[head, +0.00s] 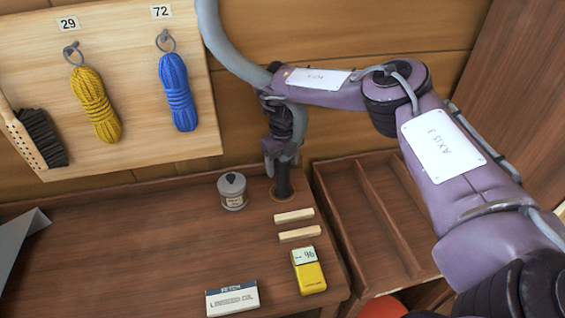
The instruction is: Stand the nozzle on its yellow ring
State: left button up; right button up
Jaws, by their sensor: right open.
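The nozzle (283,182) is a dark, narrow piece standing upright on the bench. Its foot is on the thin yellow-brown ring (273,196) marked on the wood, and looks to be inside it. My right gripper (282,166) points down directly over the nozzle, with its open fingers at the nozzle's upper end. The fingers hide the nozzle's top, and I cannot tell whether they touch it. My left gripper is not in view.
A lidded grey tin (232,194) stands close left of the nozzle. Two pale wooden strips (296,216), a yellow meter (309,272) and a labelled box (232,299) lie nearer. An empty divided tray (352,215) is at right. The bench's left middle is clear.

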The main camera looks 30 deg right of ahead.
jog(key=shift+r, duration=0.5)
notch_tip(320, 180, up, 10)
jog(key=b, duration=0.2)
jog(key=shift+b, duration=0.3)
jog(key=shift+r, duration=0.6)
